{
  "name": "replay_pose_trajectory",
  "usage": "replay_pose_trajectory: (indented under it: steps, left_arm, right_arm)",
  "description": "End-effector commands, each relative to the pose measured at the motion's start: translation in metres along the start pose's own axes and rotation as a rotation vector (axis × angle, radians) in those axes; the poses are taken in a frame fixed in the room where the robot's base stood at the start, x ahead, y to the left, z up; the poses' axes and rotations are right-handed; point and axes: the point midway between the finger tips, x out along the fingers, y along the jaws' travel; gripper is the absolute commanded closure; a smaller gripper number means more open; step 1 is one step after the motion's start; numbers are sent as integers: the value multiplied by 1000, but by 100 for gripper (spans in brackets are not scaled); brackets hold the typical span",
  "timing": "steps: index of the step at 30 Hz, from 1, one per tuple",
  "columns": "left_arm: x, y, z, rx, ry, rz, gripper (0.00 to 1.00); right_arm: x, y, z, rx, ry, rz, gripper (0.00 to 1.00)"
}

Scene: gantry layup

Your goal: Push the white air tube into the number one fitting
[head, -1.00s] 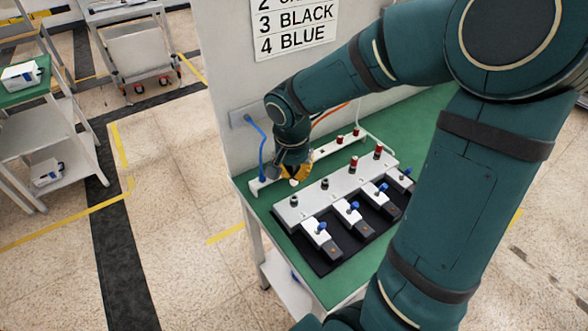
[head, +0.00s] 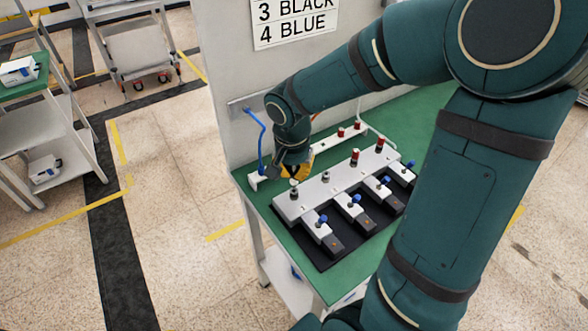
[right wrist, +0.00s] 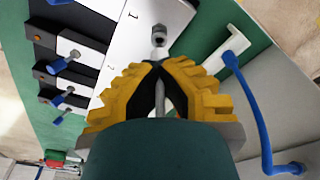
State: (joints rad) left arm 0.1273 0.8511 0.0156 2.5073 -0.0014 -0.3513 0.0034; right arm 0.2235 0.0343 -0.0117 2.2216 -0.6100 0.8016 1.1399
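My right gripper (head: 294,177) is over the left end of the light grey manifold (head: 311,191). In the right wrist view its yellow fingers (right wrist: 160,66) are closed together on the thin pale air tube (right wrist: 159,92). The tube's white tip (right wrist: 158,52) points at the end fitting (right wrist: 158,39), a dark-ringed port by a printed mark that looks like a 1. In the head view this fitting (head: 294,193) is directly below the fingertips. Tip and fitting look very near or touching; I cannot tell whether the tip is inside. My left gripper is out of view.
Blue-knobbed valves (head: 321,220) line the manifold's front. Other fittings (head: 326,177) stand to the right. The green table (head: 345,287) has bare surface in front.

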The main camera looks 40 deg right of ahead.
Motion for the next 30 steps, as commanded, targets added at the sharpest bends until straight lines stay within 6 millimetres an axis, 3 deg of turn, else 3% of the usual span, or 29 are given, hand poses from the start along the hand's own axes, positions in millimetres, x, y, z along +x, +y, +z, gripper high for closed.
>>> replay_pose_trajectory:
  steps: [30]
  left_arm:
    - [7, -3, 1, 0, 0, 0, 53]
  right_arm:
    - [0, 0, 0, 29, -2, 4, 100]
